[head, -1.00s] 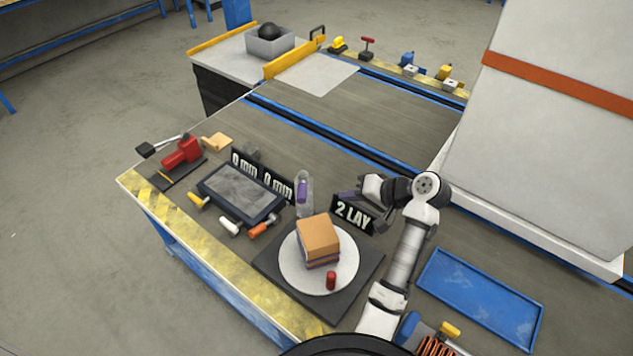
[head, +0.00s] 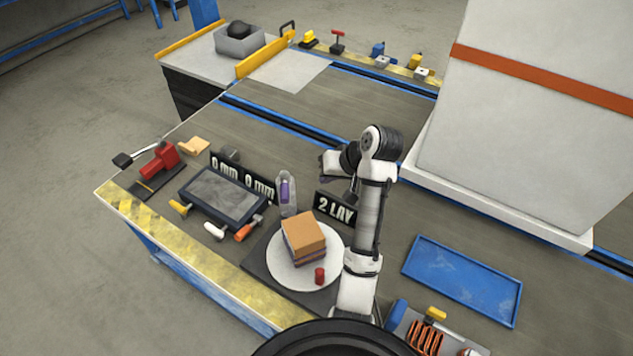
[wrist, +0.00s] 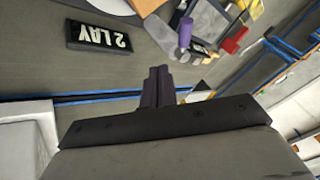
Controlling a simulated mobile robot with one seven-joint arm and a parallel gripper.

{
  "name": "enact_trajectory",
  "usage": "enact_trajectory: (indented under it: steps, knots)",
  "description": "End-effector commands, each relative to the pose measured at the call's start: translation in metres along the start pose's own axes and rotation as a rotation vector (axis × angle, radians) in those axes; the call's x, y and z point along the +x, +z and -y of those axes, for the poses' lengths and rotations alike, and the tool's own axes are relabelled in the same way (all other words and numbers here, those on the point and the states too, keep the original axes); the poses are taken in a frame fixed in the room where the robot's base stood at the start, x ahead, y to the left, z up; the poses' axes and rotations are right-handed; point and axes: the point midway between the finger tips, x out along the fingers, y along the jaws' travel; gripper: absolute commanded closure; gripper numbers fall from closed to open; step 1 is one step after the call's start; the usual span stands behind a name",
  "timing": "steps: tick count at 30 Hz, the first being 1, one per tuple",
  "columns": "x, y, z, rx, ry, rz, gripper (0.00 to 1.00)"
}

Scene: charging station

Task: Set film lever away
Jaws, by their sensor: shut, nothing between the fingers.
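A purple lever (head: 284,190) stands in a grey upright holder (head: 288,209) behind the stacked load; I take it as the film lever, though no label names it. In the wrist view the purple lever (wrist: 185,33) shows ahead of and to the right of my fingers, apart from them. My gripper (wrist: 158,72) is shut and empty, its dark purple fingers together. In the head view the fingers are mostly hidden by my arm, right of the lever and behind the "2 LAY" sign (head: 335,207).
A brown-topped stack (head: 303,231) and a red cylinder (head: 320,276) sit on a round white plate (head: 283,280). A blue tray (head: 463,279) and tall white cabinet (head: 540,130) are at right.

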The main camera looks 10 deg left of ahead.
Motion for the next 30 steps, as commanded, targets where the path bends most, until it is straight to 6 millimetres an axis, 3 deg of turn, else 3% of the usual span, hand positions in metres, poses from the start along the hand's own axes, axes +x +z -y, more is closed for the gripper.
enact_trajectory:
  steps: [14,21,30]
  knots:
    - [0.093,0.001,0.002,0.001,-0.002,0.005,1.0]
    - [0.109,0.003,0.028,0.0,-0.001,0.003,1.0]
    - [0.113,0.004,0.033,0.001,-0.001,0.0,1.0]
